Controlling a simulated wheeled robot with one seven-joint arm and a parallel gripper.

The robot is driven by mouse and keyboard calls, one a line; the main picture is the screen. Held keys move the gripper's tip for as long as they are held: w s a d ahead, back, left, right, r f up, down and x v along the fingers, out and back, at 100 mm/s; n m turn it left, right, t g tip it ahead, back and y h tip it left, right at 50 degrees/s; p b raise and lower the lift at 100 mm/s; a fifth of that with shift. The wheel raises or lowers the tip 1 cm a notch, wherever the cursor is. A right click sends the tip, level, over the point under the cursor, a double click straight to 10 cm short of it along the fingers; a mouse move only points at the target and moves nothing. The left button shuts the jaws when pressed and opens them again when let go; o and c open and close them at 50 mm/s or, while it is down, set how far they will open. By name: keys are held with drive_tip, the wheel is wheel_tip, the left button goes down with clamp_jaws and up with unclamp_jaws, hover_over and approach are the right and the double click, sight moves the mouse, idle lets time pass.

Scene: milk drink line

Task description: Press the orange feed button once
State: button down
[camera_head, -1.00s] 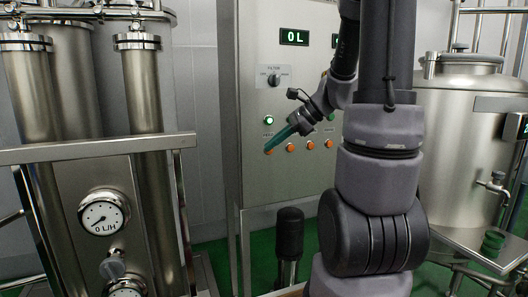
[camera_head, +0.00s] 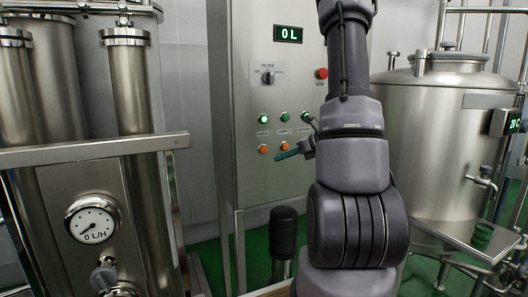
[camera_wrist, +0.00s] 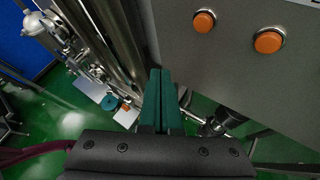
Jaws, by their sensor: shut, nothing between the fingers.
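The orange feed button (camera_head: 263,149) is the leftmost in a row on the grey control panel, below a green lamp and small lettering that seems to read FEED. A second orange button (camera_head: 285,147) is to its right. My gripper (camera_head: 280,156) has teal fingers, shut and empty, with the tips just below the second button and right of the feed button. In the wrist view the closed fingers (camera_wrist: 161,72) point past the panel's edge, clear of two orange buttons. I cannot tell which of those two is the feed button.
A steel tank (camera_head: 440,140) stands right, a filter frame with a gauge (camera_head: 93,221) left. My arm hides part of the panel.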

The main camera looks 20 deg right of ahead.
approach(261, 152)
drive_tip(key=shift+w+a+f, duration=0.6)
drive_tip(key=shift+a+f, duration=0.15)
drive_tip(key=shift+a, duration=0.15)
drive_tip(key=shift+w+a+f, duration=0.55)
drive_tip(key=shift+a+f, duration=0.2)
drive_tip(key=shift+a, duration=0.1)
idle(0.8)
drive_tip(key=shift+w, duration=0.4)
drive_tip(key=shift+w, duration=0.45)
idle(0.6)
drive_tip(key=shift+s, duration=0.85)
drive_tip(key=shift+s, duration=2.55)
